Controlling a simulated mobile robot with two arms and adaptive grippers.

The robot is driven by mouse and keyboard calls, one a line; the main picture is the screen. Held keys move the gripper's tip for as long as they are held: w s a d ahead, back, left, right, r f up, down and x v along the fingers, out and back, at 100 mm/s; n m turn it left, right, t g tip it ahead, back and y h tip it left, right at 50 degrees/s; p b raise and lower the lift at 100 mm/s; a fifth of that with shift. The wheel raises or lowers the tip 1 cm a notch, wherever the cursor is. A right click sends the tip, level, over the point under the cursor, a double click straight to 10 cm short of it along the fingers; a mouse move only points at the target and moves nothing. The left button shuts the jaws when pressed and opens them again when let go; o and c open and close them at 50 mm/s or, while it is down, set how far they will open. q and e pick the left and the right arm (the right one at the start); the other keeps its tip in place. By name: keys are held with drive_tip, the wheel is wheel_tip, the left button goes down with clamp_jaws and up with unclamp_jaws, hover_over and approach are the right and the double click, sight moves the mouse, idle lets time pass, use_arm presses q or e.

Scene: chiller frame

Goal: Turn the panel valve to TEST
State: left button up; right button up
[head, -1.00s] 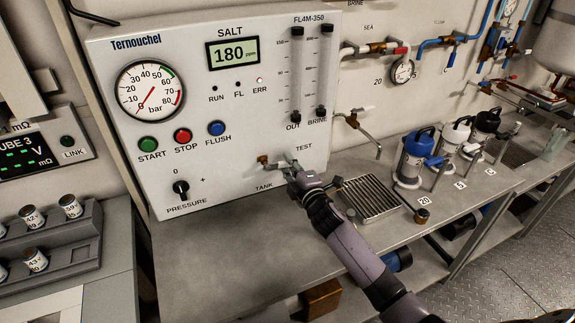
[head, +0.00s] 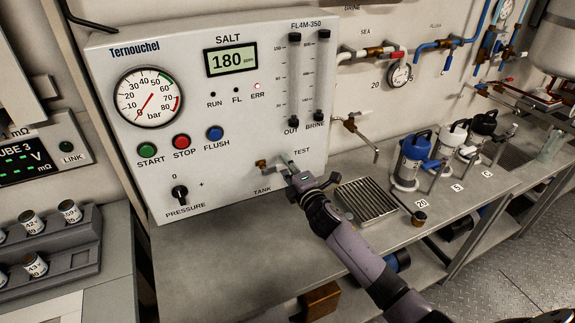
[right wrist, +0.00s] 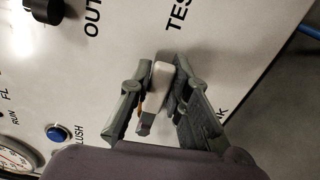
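The white control panel (head: 115,95) carries the valve, with its brass fitting (head: 262,165) low on the panel near the TANK label (head: 262,190). The TEST label (head: 301,152) is above and right of it. My right gripper (head: 287,170) is at the valve, its arm coming from the lower right. In the right wrist view, the pale valve handle (right wrist: 161,78) stands between the two dark fingers of my right gripper (right wrist: 160,88), which close in on it from both sides. The handle's exact setting is partly hidden by the fingers. My left gripper is out of view.
A drain grate (head: 368,200) lies on the bench right of my gripper. Beyond it stand a blue-capped container (head: 412,160) and other capped containers. A pressure knob (head: 180,195) is at the panel's lower left. The bench below the panel is clear.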

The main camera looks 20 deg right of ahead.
drive_tip(key=o, duration=0.4)
drive_tip(key=shift+r, duration=0.4)
drive_tip(key=shift+o, duration=0.2)
drive_tip(key=shift+f, duration=0.15)
drive_tip(key=shift+s, duration=0.2)
drive_tip(key=s, duration=1.1)
drive_tip(key=shift+s+d, duration=0.2)
drive_tip(key=shift+s, duration=0.1)
